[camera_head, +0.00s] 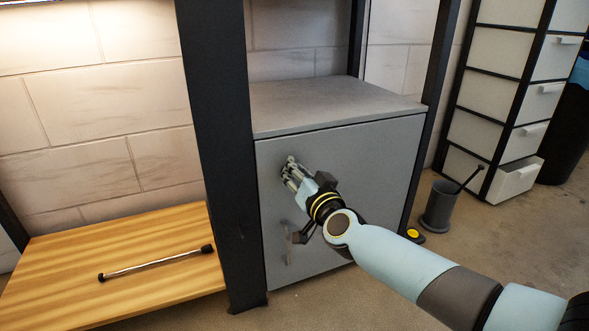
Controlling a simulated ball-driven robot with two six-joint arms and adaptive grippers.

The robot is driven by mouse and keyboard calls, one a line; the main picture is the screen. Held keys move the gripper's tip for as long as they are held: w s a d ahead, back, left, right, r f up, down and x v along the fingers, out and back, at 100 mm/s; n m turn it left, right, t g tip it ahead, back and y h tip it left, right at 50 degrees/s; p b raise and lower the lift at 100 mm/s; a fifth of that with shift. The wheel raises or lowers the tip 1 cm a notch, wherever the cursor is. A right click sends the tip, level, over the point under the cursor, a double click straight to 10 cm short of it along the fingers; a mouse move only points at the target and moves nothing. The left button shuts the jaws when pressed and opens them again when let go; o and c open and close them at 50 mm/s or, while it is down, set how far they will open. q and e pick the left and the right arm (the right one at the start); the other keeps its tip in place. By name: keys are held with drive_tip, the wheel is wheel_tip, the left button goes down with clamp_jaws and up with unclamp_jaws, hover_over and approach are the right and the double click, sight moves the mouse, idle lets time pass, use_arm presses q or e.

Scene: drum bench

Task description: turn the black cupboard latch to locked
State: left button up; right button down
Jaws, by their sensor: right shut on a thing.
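The grey cupboard (385,165) stands at the centre, its flat door facing me. My right gripper (289,170) reaches in from the lower right and touches the upper left part of the door. Its fingers are shut on the black latch, which they hide almost wholly, so I cannot tell which way the latch is turned. A slim upright handle (289,246) is on the door below the gripper, apart from it. My left gripper is not in view.
A dark post (220,150) stands just left of the cupboard. A wooden bench top (60,265) bears a rod with black ends (155,263). To the right are a dark grey pot (438,208), a yellow-topped button (412,234) and a drawer unit (495,95) with its bottom drawer ajar.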

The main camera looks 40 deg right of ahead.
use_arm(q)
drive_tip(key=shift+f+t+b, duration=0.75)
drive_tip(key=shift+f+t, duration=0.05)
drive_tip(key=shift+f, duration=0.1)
use_arm(e)
drive_tip(key=shift+s+d+f+m, duration=0.1)
drive_tip(key=shift+d+f+m, duration=0.15)
drive_tip(key=shift+m, duration=1.8)
drive_tip(key=shift+d+f+m, duration=0.1)
drive_tip(key=shift+f+m, duration=0.25)
drive_tip(key=shift+m, duration=1.75)
drive_tip(key=shift+s+d+f+m, duration=0.1)
drive_tip(key=shift+d+f+m, duration=0.15)
drive_tip(key=shift+m, duration=1.8)
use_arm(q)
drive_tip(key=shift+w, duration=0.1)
use_arm(e)
drive_tip(key=c, duration=1.4)
unclamp_jaws()
drive_tip(key=shift+o, duration=0.2)
drive_tip(key=v, duration=1.2)
